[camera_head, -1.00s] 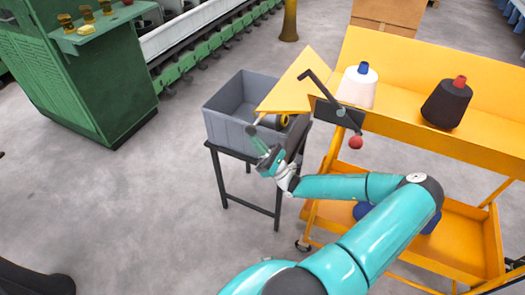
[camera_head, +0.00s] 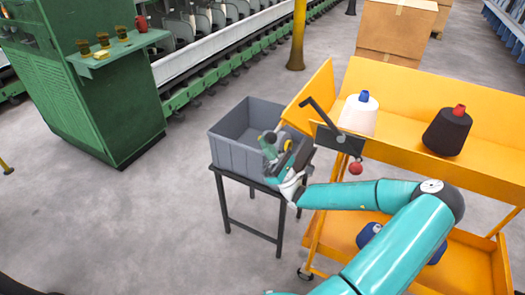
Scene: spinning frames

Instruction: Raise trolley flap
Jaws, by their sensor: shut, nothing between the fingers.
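The orange trolley (camera_head: 425,140) stands at the right. Its orange flap (camera_head: 312,90) is at the left end of the top shelf and slopes upward, its outer corner above the grey bin. A dark lever (camera_head: 320,115) with a red knob (camera_head: 356,168) is mounted on a dark plate at that end. My gripper (camera_head: 272,148) is shut and empty, just below the flap's outer edge and in front of the bin. I cannot tell whether it touches the flap.
The grey bin (camera_head: 228,155) on a black stand is directly behind my gripper. A white cone (camera_head: 357,117) and a black cone (camera_head: 447,132) stand on the top shelf. Open floor lies left of the stand.

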